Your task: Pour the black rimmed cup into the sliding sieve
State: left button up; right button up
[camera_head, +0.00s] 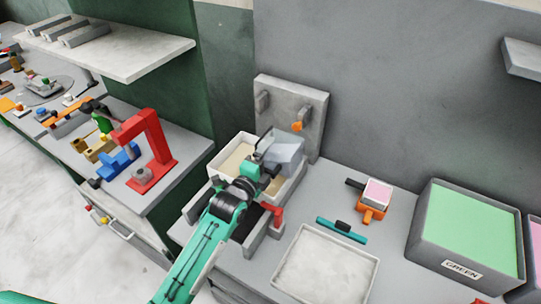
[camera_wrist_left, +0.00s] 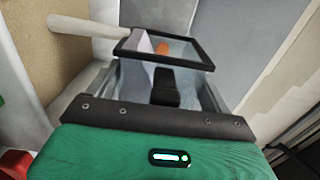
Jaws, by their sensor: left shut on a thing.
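My left gripper (camera_head: 262,167) is shut on the black rimmed cup (camera_head: 286,154), a see-through grey box-shaped cup. It holds the cup over a pale walled tray (camera_head: 214,168) with a cream bed, which looks like the sliding sieve. In the left wrist view the cup's black square rim (camera_wrist_left: 187,62) shows beyond the gripper (camera_wrist_left: 165,90). Something pale lilac shows through the rim; whether it lies inside the cup is unclear. The cup looks tilted in the head view. The gripper and cup hide part of the tray. My right gripper is not in view.
A grey upright panel (camera_head: 314,112) with pegs and an orange knob (camera_head: 297,126) stands behind the tray. A red clamp frame (camera_head: 157,140) is left. An empty-looking white tray (camera_head: 325,268), orange holder (camera_head: 371,213) and green bin (camera_head: 465,225) are right.

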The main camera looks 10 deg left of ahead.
pick_arm(q)
jog(key=n, duration=0.1)
jog(key=n+p, duration=0.1)
jog(key=a+n, duration=0.1)
jog(key=shift+w+a+r, duration=0.1)
jog(key=shift+w+r, duration=0.15)
jog(key=shift+r, duration=0.15)
jog(key=shift+w+a+n+p, duration=0.15)
jog(key=shift+a+n+p, duration=0.25)
jog(key=shift+n, duration=0.5)
jog(key=shift+d, duration=0.1)
